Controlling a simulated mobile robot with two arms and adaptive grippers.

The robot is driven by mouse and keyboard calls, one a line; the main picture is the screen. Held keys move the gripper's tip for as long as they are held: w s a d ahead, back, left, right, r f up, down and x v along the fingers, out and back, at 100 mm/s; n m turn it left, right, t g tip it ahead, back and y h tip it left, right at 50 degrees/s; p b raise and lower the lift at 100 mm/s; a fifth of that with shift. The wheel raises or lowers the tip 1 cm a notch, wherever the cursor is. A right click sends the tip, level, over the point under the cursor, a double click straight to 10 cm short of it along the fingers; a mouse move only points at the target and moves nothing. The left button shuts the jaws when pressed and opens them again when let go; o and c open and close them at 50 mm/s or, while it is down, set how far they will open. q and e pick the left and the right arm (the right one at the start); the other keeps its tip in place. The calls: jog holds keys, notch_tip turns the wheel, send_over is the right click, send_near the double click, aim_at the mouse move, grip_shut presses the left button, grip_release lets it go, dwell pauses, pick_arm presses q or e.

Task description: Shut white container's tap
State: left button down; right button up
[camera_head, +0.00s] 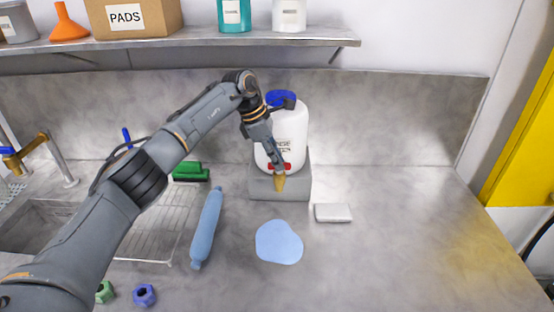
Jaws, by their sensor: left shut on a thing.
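The white container (294,128) with a blue cap (278,98) stands upright on a grey block (297,187) at the back of the counter. Its red tap (287,166) is low on the front and partly hidden by my left gripper. My left gripper (279,178) reaches down in front of the container and is shut at the tap. A yellowish tip shows at its lower end, and I cannot tell whether it is a finger or part of the tap. My right gripper is not in view.
A flat light-blue patch (279,242) lies on the counter before the block. A white slab (333,212) is to its right, a blue roll (207,228) to its left. A green brush (189,172) is near the sink. A shelf (230,38) hangs above. The right counter is clear.

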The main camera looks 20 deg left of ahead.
pick_arm(q)
jog(key=c, duration=1.4)
grip_release()
jog(key=shift+r, duration=0.1)
jog(key=v, duration=1.2)
